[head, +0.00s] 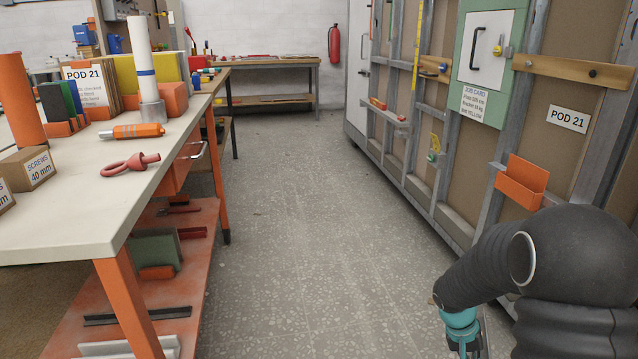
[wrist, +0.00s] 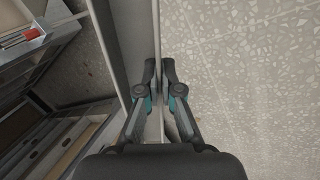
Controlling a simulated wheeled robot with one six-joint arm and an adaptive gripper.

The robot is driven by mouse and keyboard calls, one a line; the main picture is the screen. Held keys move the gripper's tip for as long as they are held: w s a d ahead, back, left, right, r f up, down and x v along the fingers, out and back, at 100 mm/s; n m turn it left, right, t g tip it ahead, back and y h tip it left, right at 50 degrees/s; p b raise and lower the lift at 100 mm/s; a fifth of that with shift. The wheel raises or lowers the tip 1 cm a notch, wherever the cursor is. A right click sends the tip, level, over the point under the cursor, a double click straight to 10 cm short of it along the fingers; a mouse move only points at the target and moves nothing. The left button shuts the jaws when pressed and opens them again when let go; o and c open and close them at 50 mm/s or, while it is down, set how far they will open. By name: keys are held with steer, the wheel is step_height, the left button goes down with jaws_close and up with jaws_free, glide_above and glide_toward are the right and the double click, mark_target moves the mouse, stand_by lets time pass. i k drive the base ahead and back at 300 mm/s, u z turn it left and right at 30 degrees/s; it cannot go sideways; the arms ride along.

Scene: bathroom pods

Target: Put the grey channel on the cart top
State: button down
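My gripper (wrist: 159,70) points down in the wrist view, its fingertips close together on either side of a thin upright edge. That edge looks like a wall of a long grey channel (wrist: 134,28), which runs from the top of the view down past the fingers. My gripper is shut on it; the channel's far ends are out of sight. In the head view my gripper (head: 463,330) is low at the bottom right, partly cut off and partly behind my arm. I cannot make out a cart top in either view.
A workbench (head: 75,220) with a red lower shelf (head: 187,252) stands at left. The pod wall with an orange holder (head: 521,182) runs along the right. The floor (head: 310,230) between is clear.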

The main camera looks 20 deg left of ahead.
mark_target(62, 186)
steer(key=u, duration=0.05)
steer(key=i, duration=1.5)
steer(key=u, duration=2.7)
